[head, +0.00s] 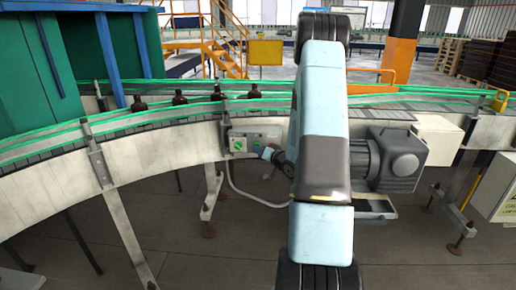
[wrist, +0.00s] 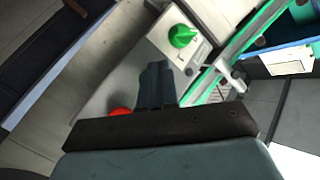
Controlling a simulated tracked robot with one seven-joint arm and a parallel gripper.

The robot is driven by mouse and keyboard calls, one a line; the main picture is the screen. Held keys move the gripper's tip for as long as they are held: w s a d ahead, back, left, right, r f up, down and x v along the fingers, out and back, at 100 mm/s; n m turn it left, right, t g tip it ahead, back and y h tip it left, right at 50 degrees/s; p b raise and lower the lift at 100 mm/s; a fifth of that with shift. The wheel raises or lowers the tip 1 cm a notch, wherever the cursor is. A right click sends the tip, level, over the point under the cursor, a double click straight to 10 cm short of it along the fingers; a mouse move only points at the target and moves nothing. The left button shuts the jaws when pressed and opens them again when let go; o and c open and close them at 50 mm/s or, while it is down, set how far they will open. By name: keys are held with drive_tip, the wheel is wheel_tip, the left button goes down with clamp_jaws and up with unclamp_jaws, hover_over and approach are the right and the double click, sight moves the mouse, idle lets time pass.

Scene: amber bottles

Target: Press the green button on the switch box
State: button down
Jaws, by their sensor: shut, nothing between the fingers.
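The switch box (head: 246,136) is a pale grey box on the side of the conveyor in the head view. A green control (head: 238,144) shows on its left part. In the wrist view, a large green knob-like control (wrist: 182,36) stands on the pale box face (wrist: 160,36), beyond the fingertips. A red button (wrist: 120,111) shows left of the fingers, partly covered by my gripper. A small patch of green shows beside the fingers' base. My gripper (wrist: 156,68) is shut and empty. In the head view it (head: 267,153) is at the box's right side; contact cannot be told.
Several amber bottles (head: 180,98) stand on the curved conveyor (head: 150,150) with green rails. A grey motor (head: 395,160) juts out right of my arm. A cable (head: 245,195) hangs below the box. Conveyor legs stand on the floor, which is open in front.

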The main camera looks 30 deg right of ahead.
drive_tip(key=shift+w+d, duration=0.25)
drive_tip(key=shift+w, duration=0.15)
idle(0.8)
drive_tip(key=shift+s+a, duration=0.5)
drive_tip(key=shift+s, duration=0.25)
drive_tip(key=s+a, duration=0.1)
drive_tip(key=s, duration=0.1)
drive_tip(key=s+a, duration=0.1)
drive_tip(key=s, duration=0.1)
drive_tip(key=shift+a, duration=0.4)
idle(0.9)
